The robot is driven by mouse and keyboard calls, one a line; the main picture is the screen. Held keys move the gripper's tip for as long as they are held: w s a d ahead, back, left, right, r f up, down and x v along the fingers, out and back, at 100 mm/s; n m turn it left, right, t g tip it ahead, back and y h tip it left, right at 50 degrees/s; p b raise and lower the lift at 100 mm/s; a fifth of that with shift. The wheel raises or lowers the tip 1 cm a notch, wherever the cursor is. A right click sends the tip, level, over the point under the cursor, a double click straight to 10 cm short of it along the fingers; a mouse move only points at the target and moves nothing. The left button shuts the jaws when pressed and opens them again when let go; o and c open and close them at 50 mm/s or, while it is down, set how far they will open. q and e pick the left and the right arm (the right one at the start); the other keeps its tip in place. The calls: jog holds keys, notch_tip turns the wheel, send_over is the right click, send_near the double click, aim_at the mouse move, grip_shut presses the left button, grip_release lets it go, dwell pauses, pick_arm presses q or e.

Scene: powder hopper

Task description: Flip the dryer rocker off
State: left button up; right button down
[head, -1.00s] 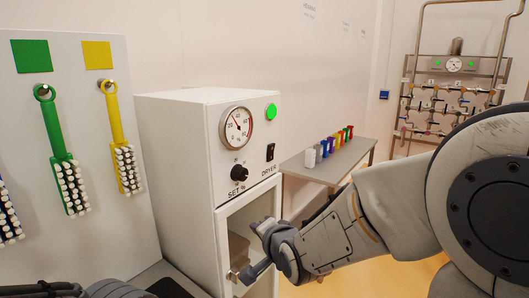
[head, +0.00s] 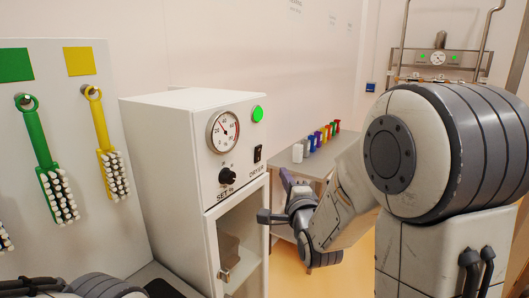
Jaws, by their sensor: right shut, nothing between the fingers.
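The dryer (head: 165,150) is a white cabinet left of centre. Its black rocker (head: 257,153) sits on the upper front panel above the word DRYER, and a green lamp (head: 257,114) glows above it. Which way the rocker is tilted is too small to tell. My right gripper (head: 265,216) is shut and empty. It is below and slightly right of the rocker in the picture, by the right edge of the dryer's lower front, apart from the rocker. My left gripper does not show.
The dryer front also has a round gauge (head: 223,132), a black set knob (head: 227,177) and a lower door with a latch (head: 223,274). Green (head: 40,150) and yellow (head: 102,130) brushes hang on a board at left. A grey side table (head: 318,171) holds several coloured items.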

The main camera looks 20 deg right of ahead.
jog(key=w+p, duration=0.2)
jog(key=p, duration=0.6)
send_near(262, 149)
jog(key=w+d, duration=0.3)
jog(key=w+a+p, duration=0.2)
jog(key=shift+w+a+r, duration=0.15)
jog(key=shift+w+r, duration=0.15)
jog(key=shift+w, duration=0.05)
